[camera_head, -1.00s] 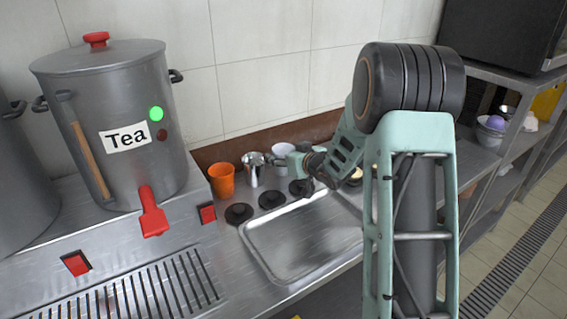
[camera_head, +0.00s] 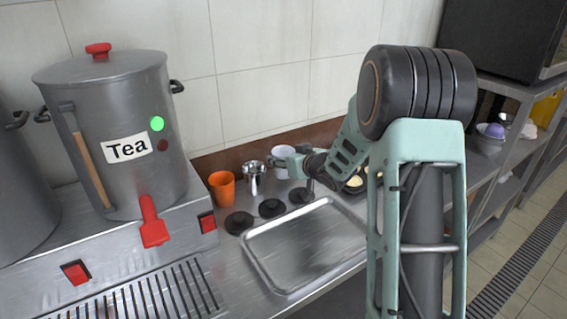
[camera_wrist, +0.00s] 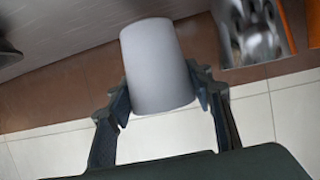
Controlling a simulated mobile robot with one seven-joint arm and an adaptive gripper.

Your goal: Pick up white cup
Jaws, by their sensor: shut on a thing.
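The white cup (camera_wrist: 158,66) sits between the two fingers of my gripper (camera_wrist: 163,95) in the wrist view, with a finger pressed to each side. In the head view the white cup (camera_head: 283,161) is at the back of the steel counter, right of the metal cup, partly hidden by my gripper (camera_head: 292,163). I cannot tell whether its base is touching the counter.
A metal cup (camera_head: 254,178) and an orange cup (camera_head: 222,188) stand left of the white cup. Several black lids (camera_head: 271,208) lie in front of them, beside an empty steel tray (camera_head: 300,245). A large Tea pot (camera_head: 120,110) stands at left.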

